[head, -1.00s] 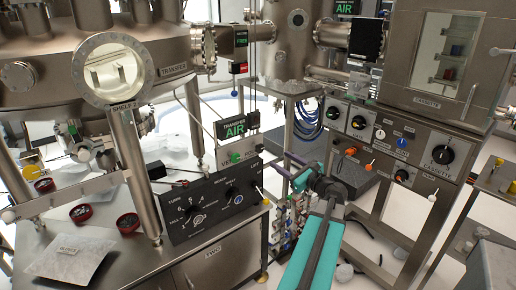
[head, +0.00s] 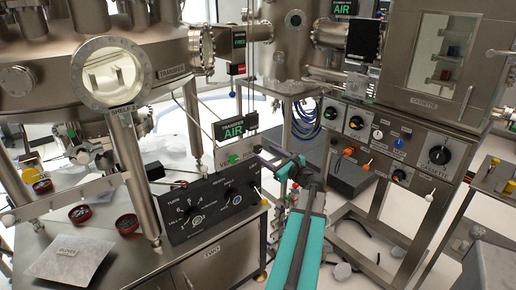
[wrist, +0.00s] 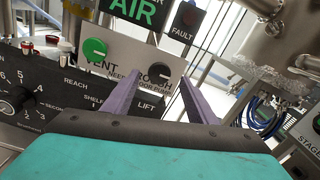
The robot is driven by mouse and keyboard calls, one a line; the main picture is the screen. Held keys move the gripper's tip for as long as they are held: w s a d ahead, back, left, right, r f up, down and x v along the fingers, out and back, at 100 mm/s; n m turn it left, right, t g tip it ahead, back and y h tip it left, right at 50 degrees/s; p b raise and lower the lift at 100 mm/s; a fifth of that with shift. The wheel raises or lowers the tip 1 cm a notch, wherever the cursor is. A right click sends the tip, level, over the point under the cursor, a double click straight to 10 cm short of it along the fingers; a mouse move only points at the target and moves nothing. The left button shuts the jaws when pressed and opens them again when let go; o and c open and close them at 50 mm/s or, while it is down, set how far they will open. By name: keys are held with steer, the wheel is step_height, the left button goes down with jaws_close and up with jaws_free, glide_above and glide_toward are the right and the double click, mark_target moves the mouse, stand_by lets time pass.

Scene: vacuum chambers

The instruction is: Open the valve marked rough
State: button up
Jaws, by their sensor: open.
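The valve panel (wrist: 122,58) shows in the wrist view with a green round knob (wrist: 95,50) over the word VENT and a black round knob (wrist: 160,74) by the label ROUGH. My gripper (wrist: 159,80) is open, its two purple fingers apart on either side of the black knob as seen from the wrist. I cannot tell how far the fingertips are from it; nothing is between them that I see gripped. In the head view my gripper (head: 264,156) is at the right end of the panel, by the green knob (head: 234,158).
A green AIR sign (head: 233,129) hangs just above the panel. A dark control box (head: 210,207) with dials stands below it. A FAULT lamp (wrist: 187,18) is above right in the wrist view. Blue hoses (head: 307,120) hang behind, and the cassette cabinet (head: 432,70) is at right.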

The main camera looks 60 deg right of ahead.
mark_target(259, 149)
steer(key=p+x, duration=0.1)
steer(key=x, duration=0.5)
steer(key=shift+w, duration=0.2)
steer(key=shift+c, duration=0.2)
steer(key=c, duration=1)
steer(key=shift+s+d, duration=0.1)
steer(key=shift+d, duration=0.05)
